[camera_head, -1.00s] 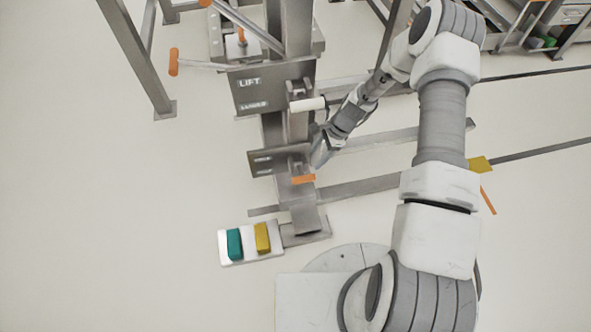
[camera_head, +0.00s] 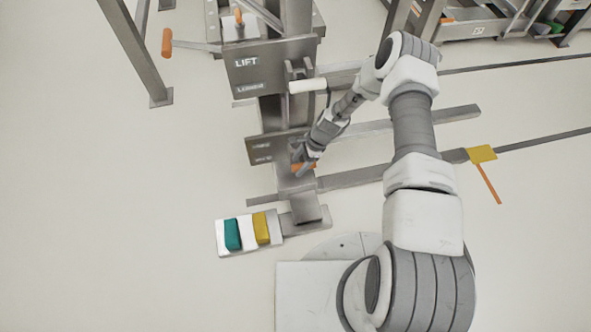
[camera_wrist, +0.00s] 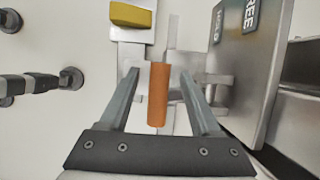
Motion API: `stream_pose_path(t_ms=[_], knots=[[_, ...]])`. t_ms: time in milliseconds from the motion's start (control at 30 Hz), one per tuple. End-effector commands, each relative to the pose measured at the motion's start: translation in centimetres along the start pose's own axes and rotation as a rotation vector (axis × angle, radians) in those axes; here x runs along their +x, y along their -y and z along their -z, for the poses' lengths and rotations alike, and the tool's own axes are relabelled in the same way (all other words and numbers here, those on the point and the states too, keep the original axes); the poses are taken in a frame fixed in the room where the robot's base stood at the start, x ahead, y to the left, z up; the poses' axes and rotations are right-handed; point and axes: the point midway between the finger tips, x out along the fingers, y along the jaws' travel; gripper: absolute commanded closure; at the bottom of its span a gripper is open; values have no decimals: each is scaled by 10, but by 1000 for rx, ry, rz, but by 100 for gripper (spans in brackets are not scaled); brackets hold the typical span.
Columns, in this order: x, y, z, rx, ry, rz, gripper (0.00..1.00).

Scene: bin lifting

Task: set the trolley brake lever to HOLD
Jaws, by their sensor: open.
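The brake lever's orange handle (camera_wrist: 158,96) lies between the two fingers of my gripper (camera_wrist: 160,72) in the wrist view, with a gap on each side. The gripper is open and holds nothing. The plate lettered FREE and HOLD (camera_wrist: 236,75) stands just right of the fingers. In the head view my gripper (camera_head: 301,164) is at the orange handle (camera_head: 308,167) and partly covers it. The lower label plate (camera_head: 262,148) is left of it, its words too small to read. I cannot tell which mark the lever is at.
A plate marked LIFT (camera_head: 262,70) and a white handle (camera_head: 307,86) are above on the post. A teal pedal (camera_head: 232,235) and a yellow pedal (camera_head: 261,228) sit below on a white base. Another orange-tipped lever (camera_head: 167,42) is upper left. The left floor is clear.

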Motion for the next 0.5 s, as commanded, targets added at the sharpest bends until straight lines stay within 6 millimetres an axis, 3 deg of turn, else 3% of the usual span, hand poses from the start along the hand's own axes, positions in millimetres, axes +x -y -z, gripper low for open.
stream_pose_path(t_ms=[33, 200, 500], knots=[[11, -1, 0, -1, 1, -2, 36], [27, -1, 0, -2, 1, -2, 36], [30, 0, -1, -1, 0, 0, 36]])
